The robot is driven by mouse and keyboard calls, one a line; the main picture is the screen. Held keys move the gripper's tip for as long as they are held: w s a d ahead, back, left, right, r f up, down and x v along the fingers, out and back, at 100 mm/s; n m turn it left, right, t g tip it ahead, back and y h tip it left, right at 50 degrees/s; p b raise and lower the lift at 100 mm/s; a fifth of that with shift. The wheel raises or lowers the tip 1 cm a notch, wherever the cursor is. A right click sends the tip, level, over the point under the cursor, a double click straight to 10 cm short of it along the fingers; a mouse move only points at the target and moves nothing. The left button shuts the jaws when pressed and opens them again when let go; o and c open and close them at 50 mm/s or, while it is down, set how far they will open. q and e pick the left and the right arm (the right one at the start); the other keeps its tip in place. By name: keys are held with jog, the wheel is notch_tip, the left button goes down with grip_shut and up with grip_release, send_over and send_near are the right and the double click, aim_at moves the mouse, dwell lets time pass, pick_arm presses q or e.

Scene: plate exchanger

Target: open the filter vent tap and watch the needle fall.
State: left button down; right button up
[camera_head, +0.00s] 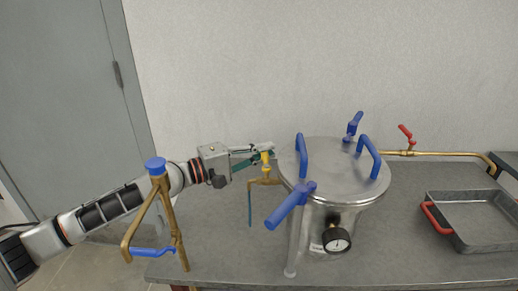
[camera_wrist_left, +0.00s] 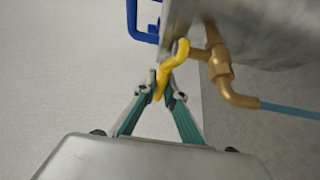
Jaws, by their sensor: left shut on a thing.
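The filter (camera_head: 310,225) is a round steel vessel with a lid, standing on the grey bench. On its left side is a brass vent tap (camera_head: 267,181) with a yellow handle (camera_head: 265,159) and a thin blue hose (camera_head: 250,208) hanging down. My left gripper (camera_wrist_left: 160,86) is shut on the end of the yellow handle (camera_wrist_left: 179,53), with a green finger on each side. The pressure gauge (camera_head: 337,240) is on the front of the filter. Its needle is too small to read. My right gripper is not in view.
Blue clamp handles (camera_head: 288,207) stick out around the lid. A brass stand with a blue knob (camera_head: 155,166) rises before my left arm. A brass pipe with a red tap (camera_head: 406,133) runs right. A grey tray (camera_head: 480,244) with red handle is at right.

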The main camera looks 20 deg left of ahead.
pick_arm(q)
jog(key=shift+r, duration=0.15)
jog(key=c, duration=2.1)
grip_release()
jog(key=shift+a, duration=0.1)
jog(key=shift+v, duration=3.7)
